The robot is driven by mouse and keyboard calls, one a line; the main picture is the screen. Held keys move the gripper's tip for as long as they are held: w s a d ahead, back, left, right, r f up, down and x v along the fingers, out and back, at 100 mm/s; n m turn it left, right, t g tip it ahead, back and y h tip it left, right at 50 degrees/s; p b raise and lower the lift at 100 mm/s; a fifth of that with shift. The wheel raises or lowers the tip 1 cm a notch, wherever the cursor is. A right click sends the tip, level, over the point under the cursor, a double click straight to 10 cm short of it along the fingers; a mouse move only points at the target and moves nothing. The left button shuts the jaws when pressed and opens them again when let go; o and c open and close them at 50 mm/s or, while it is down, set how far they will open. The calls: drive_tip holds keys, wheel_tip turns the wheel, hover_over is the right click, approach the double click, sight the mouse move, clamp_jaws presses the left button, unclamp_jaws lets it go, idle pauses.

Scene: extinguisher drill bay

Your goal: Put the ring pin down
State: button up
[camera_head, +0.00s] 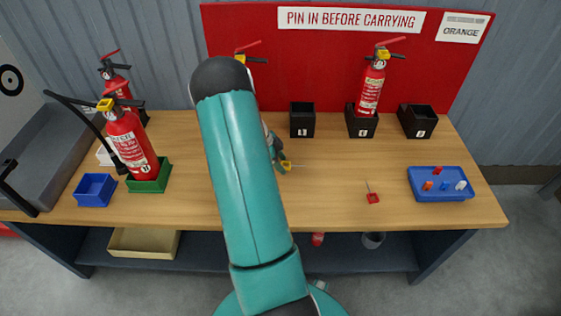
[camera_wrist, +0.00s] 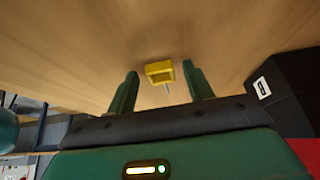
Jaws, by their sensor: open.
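A yellow ring pin (camera_head: 286,166) is at the middle of the wooden table, its thin pin pointing right in the head view. In the wrist view the yellow ring (camera_wrist: 160,69) shows between and just beyond my fingertips, with a gap on each side. It looks to lie on the table top. My gripper (camera_head: 279,156) is open and low over the table, partly hidden behind my arm in the head view. Both fingers show apart in the wrist view (camera_wrist: 161,80). A second ring pin, red (camera_head: 373,198), lies on the table to the right.
A red extinguisher (camera_head: 369,88) stands in a black box (camera_head: 362,127); black boxes (camera_head: 302,123) (camera_head: 417,124) flank it. Another extinguisher (camera_head: 133,146) stands in a green tray (camera_head: 150,184) beside a blue bin (camera_head: 95,190). A blue tray (camera_head: 440,190) with small pieces is at right.

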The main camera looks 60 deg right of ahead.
drive_tip(key=v, duration=1.2)
drive_tip(key=shift+r, duration=0.15)
drive_tip(key=w+a+r+n+t, duration=0.3)
drive_tip(key=a+r+n, duration=0.45)
drive_tip(key=a, duration=0.35)
drive_tip(key=w+a+r+n+t, duration=0.35)
drive_tip(key=a+r+n, duration=0.25)
drive_tip(key=a+r, duration=0.45)
drive_tip(key=s+a+r+n+t+y, duration=0.1)
drive_tip(key=s+a+n, duration=0.2)
drive_tip(key=a+n, duration=0.2)
drive_tip(key=s+a+r+n+t, duration=0.2)
drive_tip(key=s+a+n, duration=0.2)
drive_tip(key=a, duration=0.8)
drive_tip(key=s+a+r+n+t+y, duration=0.1)
drive_tip(key=s+a+r+n, duration=0.1)
drive_tip(key=a+n, duration=0.6)
drive_tip(key=shift+s+a+y, duration=0.2)
drive_tip(key=shift+s+y, duration=0.1)
drive_tip(key=shift+s, duration=0.6)
